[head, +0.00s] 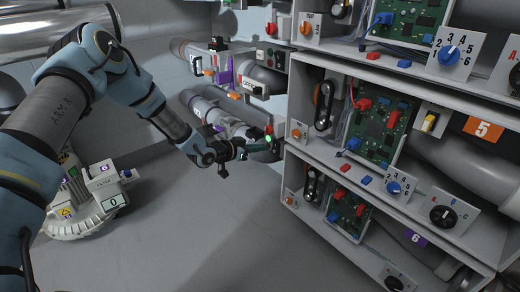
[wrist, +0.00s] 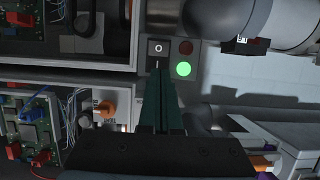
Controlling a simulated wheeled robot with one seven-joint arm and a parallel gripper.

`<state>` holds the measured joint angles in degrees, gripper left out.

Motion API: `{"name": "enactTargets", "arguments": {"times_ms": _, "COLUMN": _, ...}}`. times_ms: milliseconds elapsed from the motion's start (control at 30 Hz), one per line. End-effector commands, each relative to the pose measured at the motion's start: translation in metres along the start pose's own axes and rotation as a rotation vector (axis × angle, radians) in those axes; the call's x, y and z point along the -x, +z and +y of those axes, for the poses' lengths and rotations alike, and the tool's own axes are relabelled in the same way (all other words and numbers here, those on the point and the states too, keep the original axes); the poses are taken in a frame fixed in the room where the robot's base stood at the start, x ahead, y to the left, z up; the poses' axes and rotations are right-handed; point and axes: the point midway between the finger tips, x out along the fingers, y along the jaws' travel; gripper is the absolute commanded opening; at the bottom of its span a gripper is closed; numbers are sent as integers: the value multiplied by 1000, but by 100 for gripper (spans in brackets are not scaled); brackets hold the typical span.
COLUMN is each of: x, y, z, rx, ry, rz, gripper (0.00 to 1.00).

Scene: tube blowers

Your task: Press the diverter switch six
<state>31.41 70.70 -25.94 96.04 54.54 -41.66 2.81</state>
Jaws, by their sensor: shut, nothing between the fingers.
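A black rocker switch (wrist: 158,47) marked O and I sits on a grey plate in the wrist view. Beside it are a dark red lamp (wrist: 185,47) and a lit green lamp (wrist: 183,69). The green lamp also glows in the head view (head: 268,138). My gripper (wrist: 160,76) is shut and empty, its dark green fingers pointing at the switch. The fingertips overlap the lower, I end of the switch and hide part of it; whether they touch it I cannot tell. In the head view my gripper (head: 258,145) reaches the left edge of the shelf unit. No number shows on the switch plate.
The shelf unit on the right holds circuit boards (head: 380,128), dials (head: 393,187), an orange 5 label (head: 483,130) and a purple 6 label (head: 415,237). An orange knob (wrist: 107,109) is close left of the fingers in the wrist view. Large grey tubes (wrist: 252,22) lie to the right. The floor (head: 220,235) below is clear.

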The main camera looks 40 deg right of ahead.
Motion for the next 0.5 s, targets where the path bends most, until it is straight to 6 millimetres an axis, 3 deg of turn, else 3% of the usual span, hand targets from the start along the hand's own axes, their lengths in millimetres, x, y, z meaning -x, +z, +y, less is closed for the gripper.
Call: {"name": "enactTargets", "arguments": {"times_ms": 500, "x": 73, "y": -6, "z": 0, "rx": 1, "ry": 0, "rz": -2, "gripper": 0}}
